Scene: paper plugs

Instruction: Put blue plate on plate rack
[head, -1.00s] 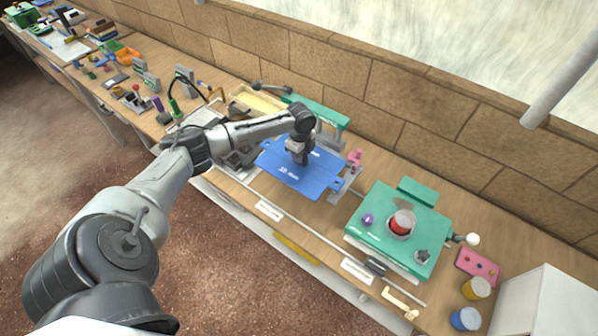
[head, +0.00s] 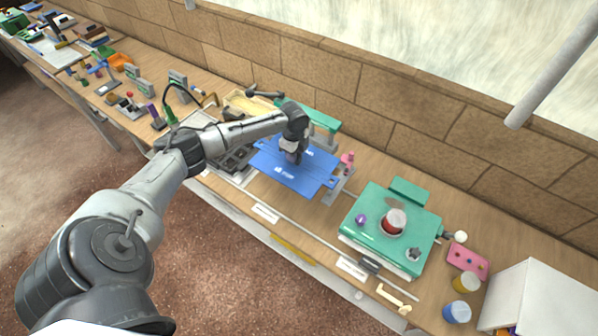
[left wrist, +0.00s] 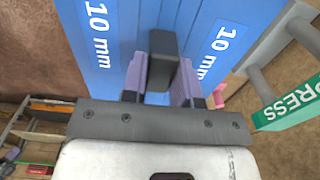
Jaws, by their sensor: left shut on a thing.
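The blue plate (head: 315,172) is a flat sheet with white print; "10 mm" reads on it in the left wrist view (left wrist: 95,35). My left gripper (head: 291,157) is over its middle, shut on the plate's dark handle (left wrist: 163,45) between two purple finger pads. I cannot tell whether the plate is clear of what lies under it. A grey slotted frame (head: 236,160) lies left of the plate, partly hidden by my arm; it may be the plate rack, but I cannot tell for sure. My right gripper is out of view.
A green press bar (head: 322,119) on grey posts stands behind the plate; it also shows in the left wrist view (left wrist: 290,103). A green box (head: 375,222) with a red-and-white knob is to the right. A yellow tray (head: 250,103) is behind my arm. A brick wall backs the bench.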

